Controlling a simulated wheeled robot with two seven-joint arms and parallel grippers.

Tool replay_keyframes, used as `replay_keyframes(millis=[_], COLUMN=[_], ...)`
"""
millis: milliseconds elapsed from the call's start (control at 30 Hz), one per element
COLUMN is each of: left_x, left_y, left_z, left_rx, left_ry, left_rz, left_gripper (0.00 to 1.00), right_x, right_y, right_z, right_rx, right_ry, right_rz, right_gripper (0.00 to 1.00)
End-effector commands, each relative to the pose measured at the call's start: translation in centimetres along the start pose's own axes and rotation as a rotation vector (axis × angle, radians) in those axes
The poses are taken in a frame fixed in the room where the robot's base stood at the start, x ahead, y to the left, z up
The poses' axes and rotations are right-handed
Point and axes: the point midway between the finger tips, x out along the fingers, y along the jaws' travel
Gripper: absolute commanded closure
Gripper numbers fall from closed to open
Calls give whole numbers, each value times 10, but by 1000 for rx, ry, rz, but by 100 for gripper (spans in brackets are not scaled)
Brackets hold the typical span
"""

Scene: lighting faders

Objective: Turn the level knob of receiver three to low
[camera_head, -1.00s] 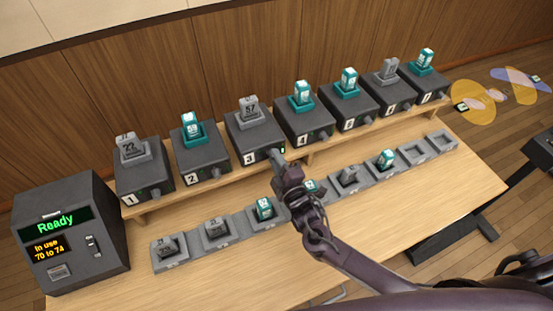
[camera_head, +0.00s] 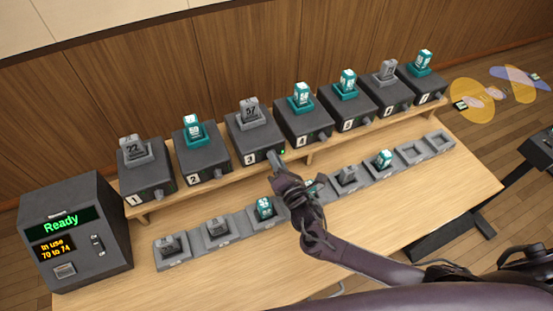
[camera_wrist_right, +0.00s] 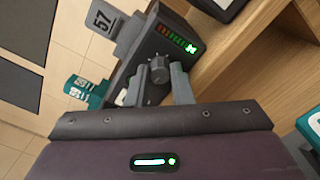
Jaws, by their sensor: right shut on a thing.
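Receiver three (camera_head: 253,139) is a dark box on the raised shelf, marked 3, with a grey block numbered 57 on top. In the right wrist view its front (camera_wrist_right: 170,45) shows a row of small lights, the brightest one green. Its level knob (camera_wrist_right: 159,70) is a dark round knob. My right gripper (camera_head: 273,160) is at the lower right of the receiver's front. In the right wrist view its two grey fingers (camera_wrist_right: 159,85) stand on either side of the knob and are shut on it. My left gripper is not in view.
Receivers one (camera_head: 145,179) and two (camera_head: 203,158) stand to the left, and several more stand to the right. A row of grey cradles (camera_head: 290,205) lies in front. A box reading "Ready" (camera_head: 75,235) stands at far left.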

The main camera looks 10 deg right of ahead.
Motion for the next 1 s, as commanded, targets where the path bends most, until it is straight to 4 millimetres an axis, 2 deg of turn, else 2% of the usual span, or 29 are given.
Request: replay_keyframes(millis=[600, 1000], left_x=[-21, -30], left_y=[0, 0], left_z=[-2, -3], left_rx=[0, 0], left_ry=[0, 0], left_rz=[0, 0], left_gripper=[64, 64], right_x=[-1, -1], right_y=[-1, -2], right_z=[-1, -2], right_rx=[-579, -839], right_ry=[6, 7], right_rz=[-3, -3], right_gripper=[100, 100])
